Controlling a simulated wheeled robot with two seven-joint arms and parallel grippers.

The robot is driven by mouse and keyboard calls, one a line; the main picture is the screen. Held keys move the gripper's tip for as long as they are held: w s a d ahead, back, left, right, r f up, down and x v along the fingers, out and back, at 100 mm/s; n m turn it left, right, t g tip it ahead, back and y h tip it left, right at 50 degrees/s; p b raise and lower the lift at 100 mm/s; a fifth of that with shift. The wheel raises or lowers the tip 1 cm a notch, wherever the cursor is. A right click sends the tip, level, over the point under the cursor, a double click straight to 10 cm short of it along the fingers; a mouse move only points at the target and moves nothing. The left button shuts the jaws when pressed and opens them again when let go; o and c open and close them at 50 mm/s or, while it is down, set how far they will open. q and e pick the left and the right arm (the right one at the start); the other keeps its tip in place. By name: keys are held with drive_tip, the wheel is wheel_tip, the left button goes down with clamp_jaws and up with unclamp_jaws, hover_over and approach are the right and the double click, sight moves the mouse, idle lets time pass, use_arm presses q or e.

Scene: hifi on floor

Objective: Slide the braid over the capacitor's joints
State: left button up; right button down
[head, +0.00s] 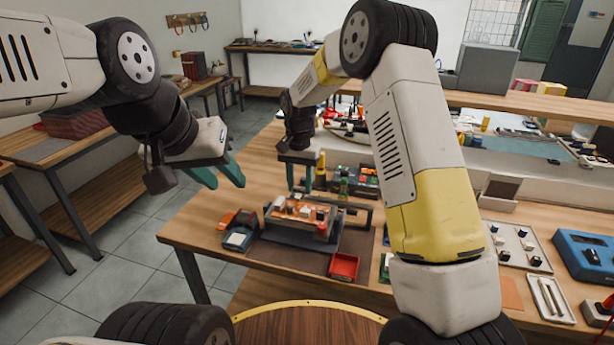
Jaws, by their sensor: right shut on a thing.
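An orange circuit board (290,209) with several pale parts lies in a dark holder on the wooden bench. The capacitor and its joints are too small to tell apart. My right gripper (300,182) points down just above the back left of the board. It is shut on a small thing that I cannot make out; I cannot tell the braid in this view. My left gripper (222,177) has its teal fingers apart and is empty, in the air left of the board, over the bench's left edge.
A red tray (344,266) stands in front of the holder, and a dark device with a pale top (238,238) is to its left. Small bottles and boxes (360,182) crowd behind it. A blue case (585,262) lies at far right.

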sight(298, 187)
drive_tip(key=shift+w+a+r, duration=0.1)
drive_tip(key=shift+a, duration=0.15)
drive_tip(key=c, duration=0.8)
unclamp_jaws()
drive_tip(key=shift+c, duration=0.2)
wheel_tip(298, 187, up, 7)
drive_tip(key=shift+r, duration=0.35)
